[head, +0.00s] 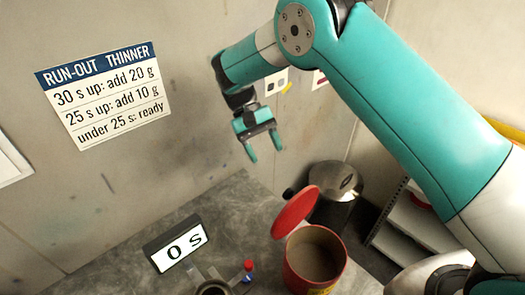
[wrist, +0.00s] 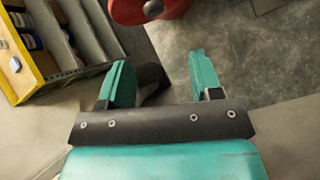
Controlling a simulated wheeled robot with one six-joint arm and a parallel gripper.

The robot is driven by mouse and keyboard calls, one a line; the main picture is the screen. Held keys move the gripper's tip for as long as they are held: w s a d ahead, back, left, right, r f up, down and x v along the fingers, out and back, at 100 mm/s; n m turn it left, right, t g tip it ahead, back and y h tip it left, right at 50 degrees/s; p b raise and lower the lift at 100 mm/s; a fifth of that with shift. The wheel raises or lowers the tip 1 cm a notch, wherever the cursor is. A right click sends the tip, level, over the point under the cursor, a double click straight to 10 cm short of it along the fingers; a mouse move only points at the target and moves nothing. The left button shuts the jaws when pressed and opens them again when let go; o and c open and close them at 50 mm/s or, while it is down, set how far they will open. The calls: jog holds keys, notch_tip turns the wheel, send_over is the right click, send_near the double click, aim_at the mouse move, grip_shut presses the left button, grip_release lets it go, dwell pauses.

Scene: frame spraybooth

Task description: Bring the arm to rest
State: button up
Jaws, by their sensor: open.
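My teal arm reaches in from the right in the head view and bends down at its far end. My gripper (head: 264,148) hangs above the back of the grey bench (head: 215,208), in front of the wall, with its fingers pointing down. The two teal fingers are apart with nothing between them. In the wrist view my gripper (wrist: 158,82) also shows open and empty, and no object touches it.
A red can (head: 316,262) with a tilted red lid (head: 295,211) stands on the bench. A display (head: 178,243) reads 0 s. A small red-capped bottle (head: 248,270) is near a dark cup (head: 213,287). A bin (head: 335,185) and shelves (head: 415,230) stand beyond. A thinner sign (head: 105,97) hangs on the wall.

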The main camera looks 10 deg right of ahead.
jog(key=s+d+n+t+y+b, duration=0.1)
jog(key=s+b, duration=0.2)
jog(key=b, duration=0.1)
jog(key=s+d+r+n+t+y+b, duration=0.1)
jog(key=s+t+b, duration=0.1)
jog(key=s+b, duration=0.2)
jog(key=s+d+n+t+y+b, duration=0.1)
jog(key=s+d+n+b, duration=0.1)
jog(key=s+b, duration=0.1)
jog(key=shift+s+r+b, duration=0.2)
jog(key=shift+s+b, duration=0.2)
jog(key=shift+b, duration=0.45)
jog(key=s+f+n+t+y+b, duration=0.1)
jog(key=s+f+y+b, duration=0.1)
jog(key=s, duration=0.5)
jog(key=s+a+f+t+y+b, duration=0.1)
jog(key=s+b, duration=0.3)
jog(key=s, duration=0.4)
jog(key=shift+a+f+n+t+y+b, duration=0.15)
jog(key=shift+f+n+t+y+b, duration=0.2)
jog(key=shift+f+y, duration=0.35)
jog(key=shift+r, duration=0.15)
